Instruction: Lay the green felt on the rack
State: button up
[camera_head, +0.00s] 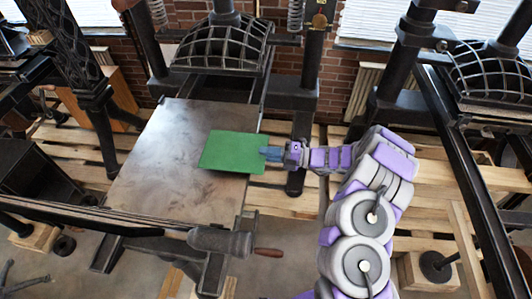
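The green felt (230,151) is a flat, bright green rectangle in the middle of the head view. My gripper (270,154) is at its right edge, with blue fingers that appear shut on that edge. The felt is spread flat and shows over the right part of a grey metal plate (160,150) of the press. Its right end reaches past the plate's right side. I cannot tell whether the felt touches the plate or is held above it. I cannot tell which structure is the rack.
A black hand press (222,45) with a ribbed head stands behind the plate. Another press (490,70) stands at the right. Wooden pallets (300,205) lie below. The plate's left part is bare.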

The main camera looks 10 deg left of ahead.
grip_shut()
dwell(0.3)
notch_tip(320, 180, up, 3)
jog(key=shift+p, duration=1.1)
jog(key=d+r+p, duration=0.3)
jog(key=d+p, duration=0.2)
jog(key=d, duration=0.2)
jog(key=shift+p, duration=0.4)
jog(key=shift+s, duration=0.1)
